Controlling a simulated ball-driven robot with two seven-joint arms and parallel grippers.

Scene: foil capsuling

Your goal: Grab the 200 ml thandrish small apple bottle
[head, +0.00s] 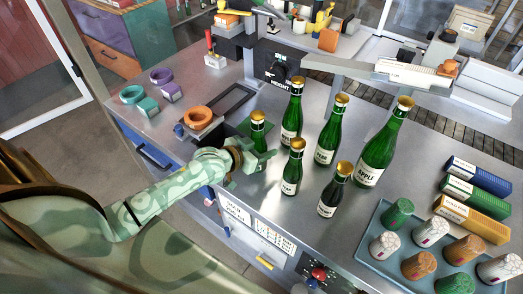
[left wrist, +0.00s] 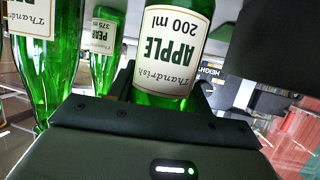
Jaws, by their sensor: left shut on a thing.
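The small green apple bottle with a gold top (head: 258,124) is at the left end of the bottle group. In the left wrist view, the bottle's label (left wrist: 172,45) reads Thandrish Apple 200 ml, upside down. My left gripper (head: 250,160) is shut around this bottle, and its dark fingers (left wrist: 163,92) show on both sides of it in the wrist view. The bottle's lower part is hidden behind the gripper in the head view. I cannot tell whether its base touches the table. My right gripper is not in view.
Several other green bottles stand close on the right, including a tall one (head: 378,148) and a dark small one (head: 334,190). A blue tray (head: 368,232) holds capsule stacks, with long boxes (head: 478,175) behind. An orange ring (head: 197,117) lies left of the held bottle.

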